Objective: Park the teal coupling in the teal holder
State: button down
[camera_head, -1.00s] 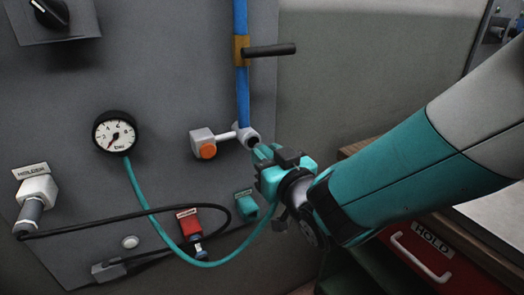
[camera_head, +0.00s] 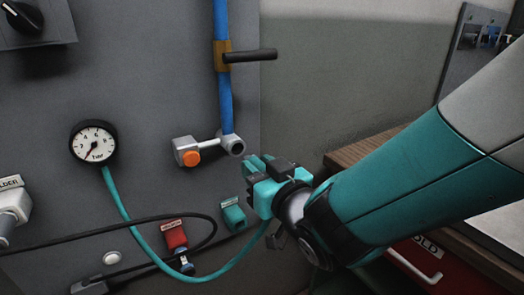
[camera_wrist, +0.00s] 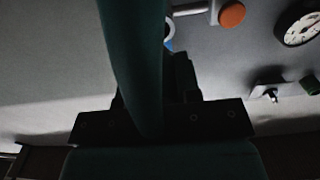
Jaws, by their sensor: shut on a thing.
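My gripper (camera_head: 264,172) is shut on the teal coupling (camera_head: 253,163), whose front end sticks out toward the panel. In the wrist view a big dark teal cylinder (camera_wrist: 135,60), likely the coupling or its hose, crosses the picture. The coupling's end is just below and right of the grey socket (camera_head: 233,145), with a small gap visible. The teal holder (camera_head: 234,217) sits on the panel below and left of my gripper, and its opening cannot be made out. A teal hose (camera_head: 137,230) hangs from the gauge to my gripper.
The orange-button valve (camera_head: 190,156) and blue pipe (camera_head: 224,100) with its dark lever (camera_head: 255,55) are above. A red holder (camera_head: 174,236), a black cable (camera_head: 100,240) and the gauge (camera_head: 93,143) are left. A wooden-topped cabinet (camera_head: 365,147) stands behind my arm.

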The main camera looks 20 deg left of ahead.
jog(key=shift+s+d+f+b, duration=0.1)
jog(key=shift+s+d+b, duration=0.2)
jog(key=shift+b, duration=0.3)
notch_tip(320, 180, down, 24)
jog(key=b, duration=2.5)
jog(key=shift+w, duration=0.1)
jog(key=p+x, duration=0.1)
jog(key=x, duration=0.4)
dwell(0.4)
jog(key=shift+b, duration=0.4)
dwell(1.5)
